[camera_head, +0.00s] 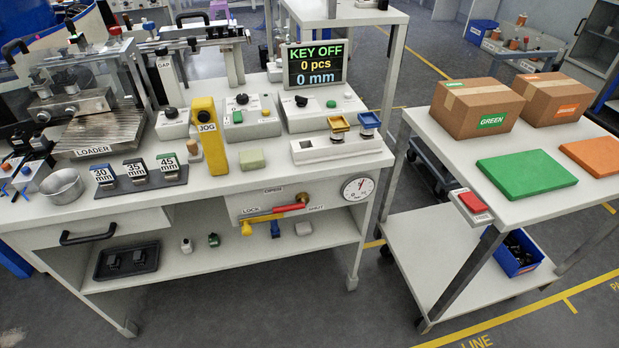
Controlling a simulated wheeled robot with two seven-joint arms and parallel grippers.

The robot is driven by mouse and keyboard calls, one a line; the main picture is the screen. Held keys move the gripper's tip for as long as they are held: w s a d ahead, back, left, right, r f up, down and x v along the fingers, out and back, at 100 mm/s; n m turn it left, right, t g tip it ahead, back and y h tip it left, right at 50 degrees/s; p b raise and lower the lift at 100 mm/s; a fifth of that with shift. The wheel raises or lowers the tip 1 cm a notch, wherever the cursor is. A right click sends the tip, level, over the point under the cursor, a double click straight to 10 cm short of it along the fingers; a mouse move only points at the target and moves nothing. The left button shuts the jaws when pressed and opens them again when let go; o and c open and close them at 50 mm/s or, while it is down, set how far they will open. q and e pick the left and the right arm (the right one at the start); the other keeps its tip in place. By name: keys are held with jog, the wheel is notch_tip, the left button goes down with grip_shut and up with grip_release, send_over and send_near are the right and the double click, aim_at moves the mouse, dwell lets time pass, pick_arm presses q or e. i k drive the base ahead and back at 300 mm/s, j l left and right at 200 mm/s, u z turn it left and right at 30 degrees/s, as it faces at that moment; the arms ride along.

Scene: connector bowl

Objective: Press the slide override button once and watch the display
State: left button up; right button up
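The display (315,64) stands at the back of the bench and reads "KEY OFF", "0 pcs" and "0 mm". Neither of my grippers is in view.
A yellow JOG post (209,135) stands in front of the boxes. A loader (98,125), metal bowl (63,186) and labelled gauge blocks (136,173) occupy the left. A red-handled valve (275,213) and gauge are on the bench front. A cart (455,165) with cartons stands right.

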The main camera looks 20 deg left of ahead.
aim_at(26, 169)
jog(key=u, duration=2.25)
